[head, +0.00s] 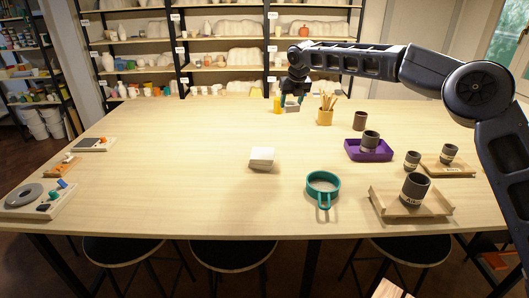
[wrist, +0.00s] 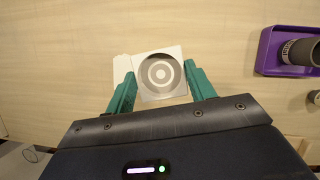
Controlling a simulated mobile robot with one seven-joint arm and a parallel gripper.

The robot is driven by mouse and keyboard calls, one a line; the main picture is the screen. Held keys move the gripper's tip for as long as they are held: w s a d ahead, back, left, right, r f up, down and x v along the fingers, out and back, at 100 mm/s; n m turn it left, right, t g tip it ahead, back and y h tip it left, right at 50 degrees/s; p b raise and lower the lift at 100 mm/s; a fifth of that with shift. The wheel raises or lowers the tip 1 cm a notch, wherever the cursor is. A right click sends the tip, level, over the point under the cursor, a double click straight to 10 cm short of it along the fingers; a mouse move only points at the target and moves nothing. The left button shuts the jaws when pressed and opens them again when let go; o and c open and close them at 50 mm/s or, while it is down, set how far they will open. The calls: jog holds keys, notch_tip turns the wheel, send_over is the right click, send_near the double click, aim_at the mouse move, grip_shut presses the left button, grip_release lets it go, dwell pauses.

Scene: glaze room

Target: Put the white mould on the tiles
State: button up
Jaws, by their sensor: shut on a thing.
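The white mould (wrist: 178,92) is a square block with a round ringed hollow in its face. My gripper (wrist: 160,88) is shut on it, with teal fingers at its left and right sides. In the head view my gripper (head: 291,103) holds the mould up over the table. The tiles (head: 262,158) are a low white stack lying flat on the middle of the table, with a bare top. In the wrist view a white edge, seemingly the tiles (wrist: 122,68), shows just left of the mould, which hides the rest.
A teal sieve (head: 323,183) lies right of and nearer than the tiles. A purple tray (head: 383,156) with a dark cup stands further right. A tool pot (head: 325,117) and a yellow object (head: 277,104) are behind.

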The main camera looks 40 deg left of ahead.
notch_tip(320, 180, up, 2)
jog(key=n, duration=0.2)
send_over(261, 154)
jog(key=d, duration=0.2)
jog(key=shift+g, duration=0.3)
jog(key=f, duration=1.9)
jog(key=shift+s+f, duration=0.3)
jog(key=shift+s, duration=0.1)
jog(key=shift+f, duration=0.1)
jog(key=o, duration=1)
jog(key=shift+f, duration=0.1)
jog(key=v, duration=1.2)
jog(key=shift+d, duration=0.2)
